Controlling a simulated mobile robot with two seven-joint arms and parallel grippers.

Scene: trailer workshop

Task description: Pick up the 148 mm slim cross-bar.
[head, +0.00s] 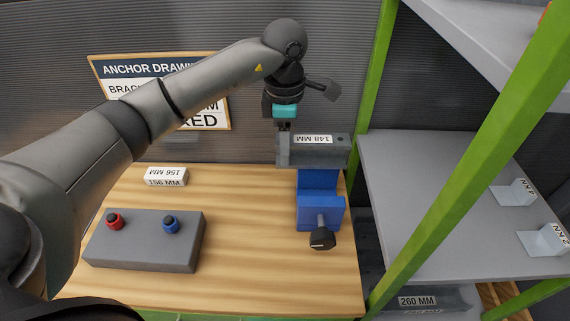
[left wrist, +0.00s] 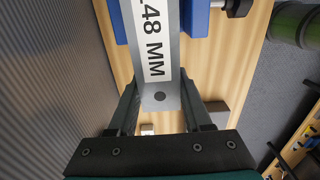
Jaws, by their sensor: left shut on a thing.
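The grey 148 mm cross-bar (head: 340,153) has a white label and lies level at the back right of the workbench, over the blue vise (head: 318,182). My left gripper (head: 284,130) comes down from above and is shut on the bar's left end. In the left wrist view the bar (left wrist: 155,20) runs between the two fingers (left wrist: 158,90), with blue vise parts (left wrist: 195,18) on both sides farther along. I cannot tell whether the bar rests in the vise or is clear of it. My right gripper is not in view.
A 156 mm piece (head: 166,177) lies on the bench (head: 250,270). A grey box (head: 145,245) with red and blue knobs stands front left. The vise's black knob (head: 322,238) sticks out forward. A green post (head: 440,180) and grey shelves (head: 420,190) stand right.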

